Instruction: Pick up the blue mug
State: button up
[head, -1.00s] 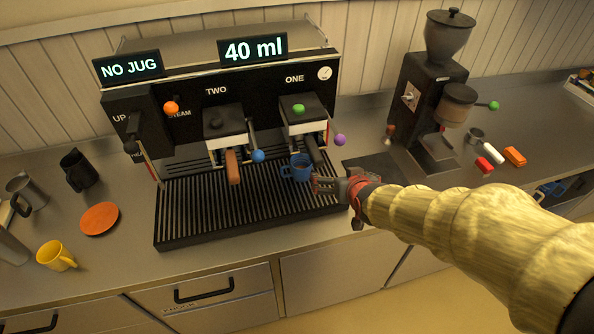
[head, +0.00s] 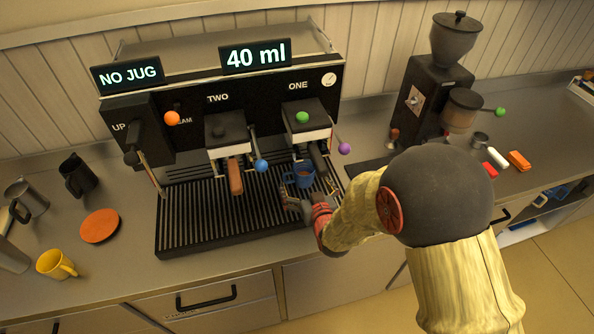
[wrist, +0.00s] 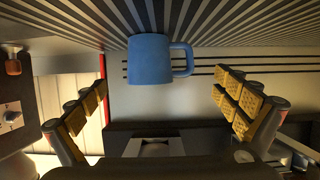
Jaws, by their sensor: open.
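The blue mug (head: 297,179) stands upright on the slatted drip tray (head: 185,222) of the coffee machine, below the group marked ONE. Brown liquid shows inside it. My gripper (head: 309,194) is open and empty, on the near side of the mug, its fingers spread towards it. In the wrist view the blue mug (wrist: 152,62) appears at the top centre with its handle to the right. The open gripper (wrist: 165,98) shows one padded finger on each side, with the mug ahead between them and apart from both.
A grinder (head: 425,105) stands at right.

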aim_at(296, 170)
jog(key=shift+w+a+f, duration=0.25)
jog(key=shift+w+a, duration=0.1)
jog(key=shift+w, duration=0.05)
jog(key=shift+b+x, duration=0.4)
jog(key=shift+x, duration=3.2)
jog(key=shift+d, duration=0.2)
jog(key=shift+c, duration=0.5)
jog(key=c, duration=1.1)
jog(key=shift+r, duration=0.1)
jog(key=shift+c, duration=1)
